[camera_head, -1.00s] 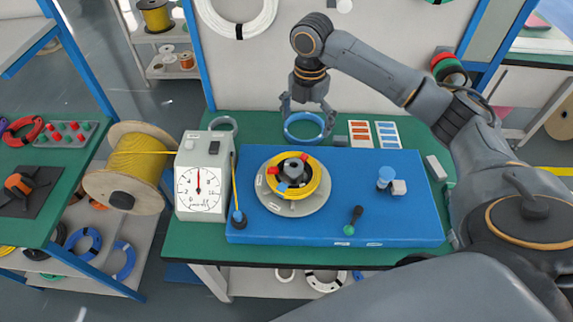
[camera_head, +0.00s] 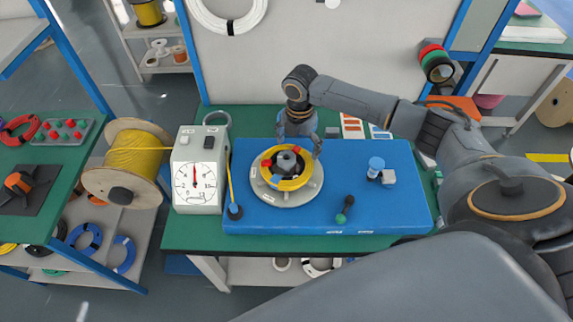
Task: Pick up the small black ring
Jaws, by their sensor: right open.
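A round winding disc (camera_head: 313,188) in pale grey stands on the blue board. A yellow cable coil (camera_head: 301,183) lies on it, with red and blue pieces around its middle. A dark round piece (camera_head: 287,160) sits at the centre of the coil. It is too small to tell whether this is the black ring, and no other small black ring stands out. My right gripper (camera_head: 300,147) points down with its fingers apart, just behind and above the coil. It appears empty. My left gripper is not in view.
The blue board (camera_head: 385,210) lies on a green table. A grey dial box (camera_head: 198,171) and a yellow cable spool (camera_head: 135,165) stand left of it. A green-tipped black tool (camera_head: 344,209) and a blue-topped cylinder (camera_head: 375,166) are on the board's right, where room is free.

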